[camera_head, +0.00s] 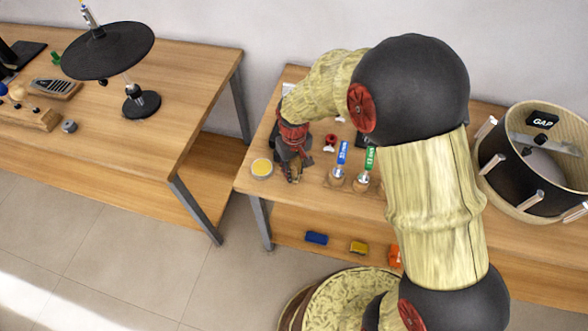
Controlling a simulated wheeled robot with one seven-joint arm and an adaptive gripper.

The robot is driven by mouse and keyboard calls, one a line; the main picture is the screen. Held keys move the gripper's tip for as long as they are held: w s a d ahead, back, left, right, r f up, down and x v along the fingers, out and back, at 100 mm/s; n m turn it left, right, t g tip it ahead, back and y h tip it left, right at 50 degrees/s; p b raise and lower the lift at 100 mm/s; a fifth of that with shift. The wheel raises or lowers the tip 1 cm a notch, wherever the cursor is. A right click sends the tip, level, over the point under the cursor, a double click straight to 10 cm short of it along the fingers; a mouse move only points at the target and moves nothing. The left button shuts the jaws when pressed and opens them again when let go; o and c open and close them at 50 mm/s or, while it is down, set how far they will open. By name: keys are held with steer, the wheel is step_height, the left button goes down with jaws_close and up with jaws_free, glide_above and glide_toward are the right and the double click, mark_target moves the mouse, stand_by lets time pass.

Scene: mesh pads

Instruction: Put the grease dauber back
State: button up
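My gripper (293,175) points down over the front left part of the right-hand table (252,184), just right of a small round tin with yellow content (262,168). It is small and dark here, and I cannot tell whether its fingers are open or shut on something. I cannot pick out a grease dauber for certain; it may be hidden by my gripper or arm. Two upright tools, one with a blue tag (342,152) and one with a green tag (370,157), stand in round holders to the right of my gripper.
A small red item (331,141) lies behind the tagged tools. An open drum (520,180) stands at the table's right. Blue (316,238), yellow (358,248) and orange (394,257) items lie on the lower shelf. The left table holds a black cymbal-like disc on a stand (108,50). My arm hides the table's middle.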

steer(key=shift+o, duration=1.3)
steer(key=shift+r, duration=0.1)
step_height(320, 180, up, 12)
steer(key=p, duration=0.3)
steer(key=shift+r, duration=0.15)
step_height(320, 180, up, 7)
steer(key=m+t, duration=0.1)
glide_above(294, 169)
steer(key=s+d, duration=0.2)
steer(key=d, duration=0.2)
steer(key=s+d+r+m+t, duration=0.25)
steer(key=s+d+r, duration=0.45)
steer(key=s+r, duration=0.35)
steer(key=s+d+r+m+t, duration=0.1)
steer(key=s+d+r+t, duration=0.1)
steer(key=s, duration=0.5)
steer(key=shift+s+d+r, duration=0.15)
steer(key=shift+s+d, duration=0.1)
steer(key=shift+d, duration=0.4)
steer(key=shift+m, duration=0.25)
